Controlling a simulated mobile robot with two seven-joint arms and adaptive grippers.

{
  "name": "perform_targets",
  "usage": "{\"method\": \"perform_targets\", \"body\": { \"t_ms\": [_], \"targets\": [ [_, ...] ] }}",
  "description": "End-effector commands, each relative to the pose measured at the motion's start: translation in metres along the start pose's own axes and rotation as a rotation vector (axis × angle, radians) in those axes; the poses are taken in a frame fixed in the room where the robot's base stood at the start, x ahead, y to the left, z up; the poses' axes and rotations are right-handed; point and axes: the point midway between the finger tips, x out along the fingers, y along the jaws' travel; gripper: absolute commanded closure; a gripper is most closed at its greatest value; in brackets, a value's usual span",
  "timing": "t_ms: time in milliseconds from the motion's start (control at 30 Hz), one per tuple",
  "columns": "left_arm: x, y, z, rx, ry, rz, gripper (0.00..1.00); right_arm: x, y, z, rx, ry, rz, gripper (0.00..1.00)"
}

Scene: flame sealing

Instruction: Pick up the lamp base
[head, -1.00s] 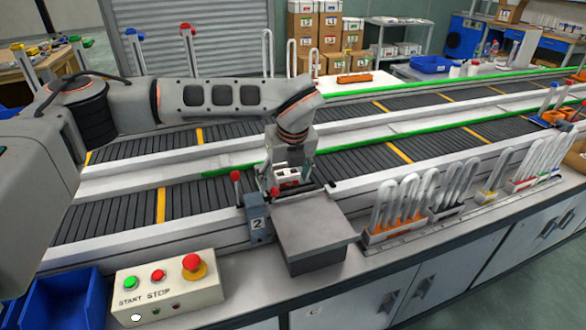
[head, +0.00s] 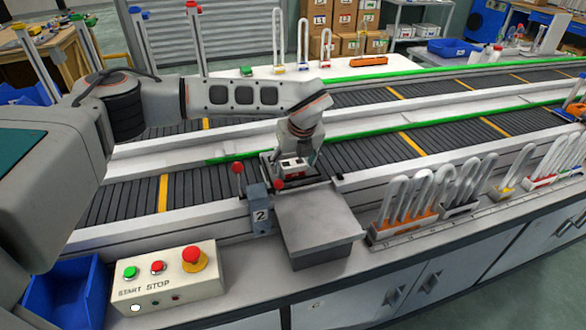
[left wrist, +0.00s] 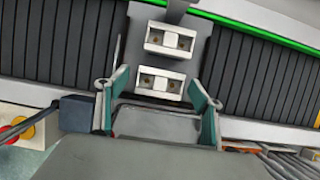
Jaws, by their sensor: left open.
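Two white lamp bases, each with two square sockets, show in the left wrist view: a nearer one (left wrist: 160,83) and a farther one (left wrist: 170,40). They sit in line on a grey plate over the dark rollers. In the head view a white and red base (head: 291,168) shows just below my left gripper, which partly hides it. My left gripper (left wrist: 158,77) is open, with its teal-padded fingers left and right of the nearer base. I cannot tell whether they touch it. The gripper points down in the head view (head: 290,160). My right gripper is not in view.
A grey block (head: 318,216) stands in front of the gripper, beside a post marked 2 (head: 260,215). A START/STOP box (head: 165,280) is at front left. Racks of U-shaped tubes (head: 405,225) line the right. Roller conveyors (head: 120,203) run behind.

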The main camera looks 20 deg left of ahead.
Motion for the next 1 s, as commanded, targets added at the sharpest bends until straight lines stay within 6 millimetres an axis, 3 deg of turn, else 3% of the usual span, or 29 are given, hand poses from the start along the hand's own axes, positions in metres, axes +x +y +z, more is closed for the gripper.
{"method": "perform_targets", "body": {
  "t_ms": [333,500,1000],
  "targets": [
    [0.008,0.000,0.000,0.001,0.000,0.000,0.36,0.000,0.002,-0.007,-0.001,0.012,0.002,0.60],
    [0.008,0.000,0.000,0.001,0.000,0.000,0.75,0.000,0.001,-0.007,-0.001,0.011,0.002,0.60],
    [-0.002,-0.001,0.005,0.000,-0.002,-0.002,0.75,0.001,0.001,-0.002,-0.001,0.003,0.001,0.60]
  ]
}}
